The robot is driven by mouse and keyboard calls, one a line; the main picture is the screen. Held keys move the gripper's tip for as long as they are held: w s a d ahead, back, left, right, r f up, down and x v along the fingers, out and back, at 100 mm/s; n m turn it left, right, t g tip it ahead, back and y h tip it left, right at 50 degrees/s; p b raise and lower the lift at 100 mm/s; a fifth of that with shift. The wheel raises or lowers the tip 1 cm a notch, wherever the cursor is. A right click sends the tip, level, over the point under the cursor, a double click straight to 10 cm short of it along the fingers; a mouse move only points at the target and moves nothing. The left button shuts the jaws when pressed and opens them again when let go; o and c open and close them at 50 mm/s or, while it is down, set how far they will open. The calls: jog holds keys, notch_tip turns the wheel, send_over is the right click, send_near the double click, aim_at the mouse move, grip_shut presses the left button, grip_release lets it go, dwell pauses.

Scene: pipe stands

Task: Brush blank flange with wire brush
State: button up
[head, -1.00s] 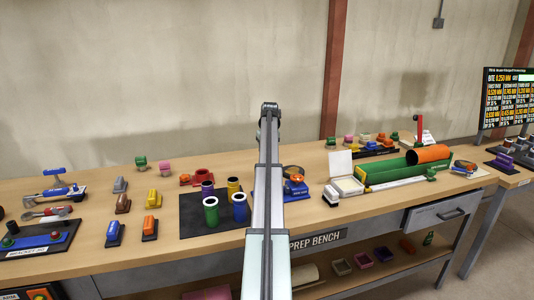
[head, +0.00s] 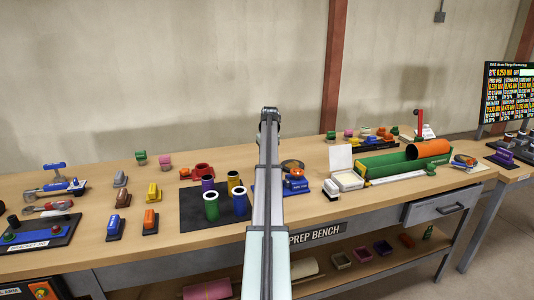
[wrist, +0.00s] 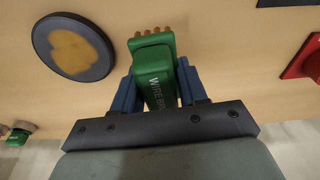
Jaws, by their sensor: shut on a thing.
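The wire brush (wrist: 153,75) has a green, lettered handle and copper-coloured bristles at its far end. My gripper (wrist: 153,85) is shut on its handle, with a blue finger on each side. The blank flange (wrist: 73,47) is a dark grey disc with a yellow-brown patch on its face. It lies left of the bristles in the wrist view, with a gap between them; the brush's height over the bench is hard to tell. The flange also shows in the head view (head: 293,164), just right of my arm. My arm hides the gripper and brush there.
A red part (wrist: 304,60) is at the wrist view's right edge. On the bench (head: 160,243), a dark mat (head: 190,222) with several coloured sleeves is left of my arm.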

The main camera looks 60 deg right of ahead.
jog(key=shift+f, duration=2.4)
jog(key=o, duration=1)
jog(key=shift+c, duration=0.3)
jog(key=c, duration=1.1)
jog(key=shift+c, duration=0.2)
jog(key=shift+r, duration=3.95)
